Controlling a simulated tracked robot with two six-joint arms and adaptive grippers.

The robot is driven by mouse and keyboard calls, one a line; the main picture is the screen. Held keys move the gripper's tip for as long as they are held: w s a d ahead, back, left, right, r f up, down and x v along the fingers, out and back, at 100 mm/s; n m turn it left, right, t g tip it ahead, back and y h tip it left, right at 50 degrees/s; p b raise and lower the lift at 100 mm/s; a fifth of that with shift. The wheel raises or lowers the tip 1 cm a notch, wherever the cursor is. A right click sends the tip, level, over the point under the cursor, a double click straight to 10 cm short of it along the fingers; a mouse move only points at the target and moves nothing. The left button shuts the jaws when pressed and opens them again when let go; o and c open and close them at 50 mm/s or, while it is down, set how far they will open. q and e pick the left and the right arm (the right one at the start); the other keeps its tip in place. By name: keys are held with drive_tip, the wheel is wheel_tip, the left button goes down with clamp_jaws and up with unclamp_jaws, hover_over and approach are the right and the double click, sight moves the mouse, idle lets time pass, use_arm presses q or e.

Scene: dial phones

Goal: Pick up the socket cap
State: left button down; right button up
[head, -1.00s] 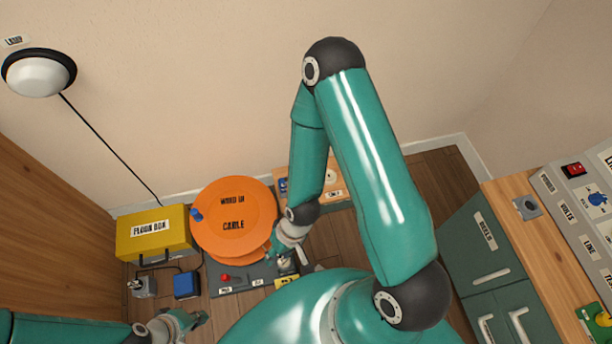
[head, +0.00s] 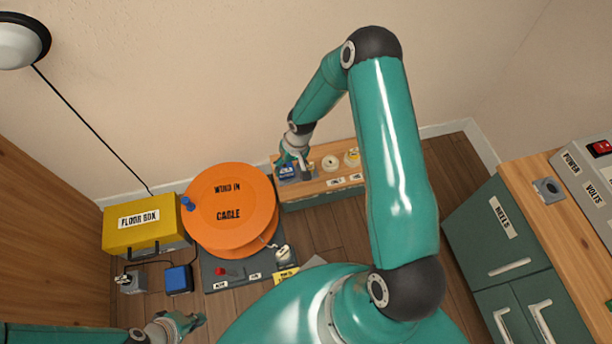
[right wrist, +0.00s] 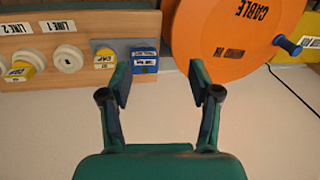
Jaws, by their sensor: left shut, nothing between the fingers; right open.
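A yellow block with an upside-down label that seems to read CAP (right wrist: 104,58) sits on a grey plate beside a blue labelled block (right wrist: 145,60) in the right wrist view. A second yellow labelled piece (right wrist: 18,70) sits on the far-left socket there. My right gripper (right wrist: 157,78) is open and empty, its fingers pointing toward the wooden board's blue-block end. In the head view, my right gripper (head: 292,160) is over that end and partly hides the grey plate. My left gripper (head: 186,323) is shut and empty at the lower left.
The wooden board (head: 318,184) carries round white sockets (head: 331,163). The orange cable reel (head: 230,195) stands left of it, above a grey panel (head: 215,284) with a white plug-like piece (head: 284,254). A yellow floor box (head: 140,238) is further left. Green cabinets (head: 487,236) stand right.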

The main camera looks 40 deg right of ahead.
drive_tip(key=w+d+f+m+h+b, duration=0.1)
drive_tip(key=w+d+h+b, duration=0.1)
drive_tip(key=d, duration=0.9)
drive_tip(key=f, duration=0.3)
drive_tip(key=f+b, duration=0.1)
drive_tip(key=f, duration=0.3)
drive_tip(key=w+f+b, duration=0.1)
drive_tip(key=f, duration=0.2)
drive_tip(key=shift+w+d+f, duration=0.1)
drive_tip(key=shift+d+f, duration=0.15)
drive_tip(key=shift+d, duration=0.05)
drive_tip(key=shift+w+f+b, duration=0.15)
drive_tip(key=shift+f+b, duration=0.6)
drive_tip(key=shift+f, duration=0.75)
drive_tip(key=shift+w+f+b, duration=0.15)
drive_tip(key=shift+f+b, duration=0.55)
drive_tip(key=shift+f, duration=0.75)
use_arm(q)
wheel_tip(320, 180, down, 8)
use_arm(e)
drive_tip(key=shift+r, duration=0.1)
drive_tip(key=c, duration=0.7)
